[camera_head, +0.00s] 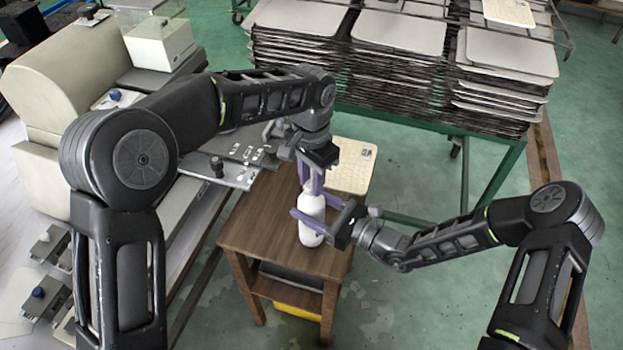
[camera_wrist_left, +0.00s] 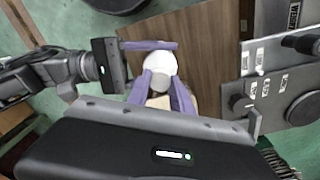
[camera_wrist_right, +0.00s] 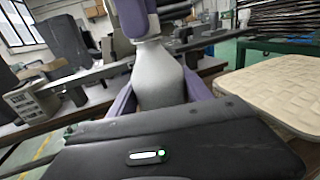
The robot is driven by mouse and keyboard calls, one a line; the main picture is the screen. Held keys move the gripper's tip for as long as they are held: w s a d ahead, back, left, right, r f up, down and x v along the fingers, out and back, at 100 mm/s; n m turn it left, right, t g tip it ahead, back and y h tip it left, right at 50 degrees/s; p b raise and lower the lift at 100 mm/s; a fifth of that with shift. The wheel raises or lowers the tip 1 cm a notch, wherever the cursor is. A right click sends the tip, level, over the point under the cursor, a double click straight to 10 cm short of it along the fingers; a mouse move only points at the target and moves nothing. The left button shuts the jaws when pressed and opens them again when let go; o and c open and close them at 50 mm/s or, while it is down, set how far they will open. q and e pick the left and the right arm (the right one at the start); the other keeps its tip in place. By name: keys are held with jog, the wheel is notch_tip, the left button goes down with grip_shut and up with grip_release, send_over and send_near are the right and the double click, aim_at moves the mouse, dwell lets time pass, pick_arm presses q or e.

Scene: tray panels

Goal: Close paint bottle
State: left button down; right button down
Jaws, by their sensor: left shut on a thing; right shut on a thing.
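A white paint bottle (camera_head: 311,218) stands upright on a small wooden table (camera_head: 262,217). My right gripper (camera_head: 322,208) comes in from the right and is shut on the bottle's body; the right wrist view shows the bottle (camera_wrist_right: 158,75) between its purple fingers. My left gripper (camera_head: 308,172) reaches down from above, its fingers at the bottle's top, shut on what appears to be the cap. The left fingers hide the cap's seat on the neck.
Stacked trays (camera_head: 400,70) on a green-framed cart stand at the back. A beige machine (camera_head: 70,75) with a metal plate is close on the left.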

pick_arm(q)
jog(key=c, duration=1.1)
grip_release()
jog(key=shift+o, duration=0.2)
jog(key=shift+r, duration=3.8)
pick_arm(e)
jog(key=shift+c, duration=1.9)
grip_release()
pick_arm(q)
jog(key=shift+f, duration=0.1)
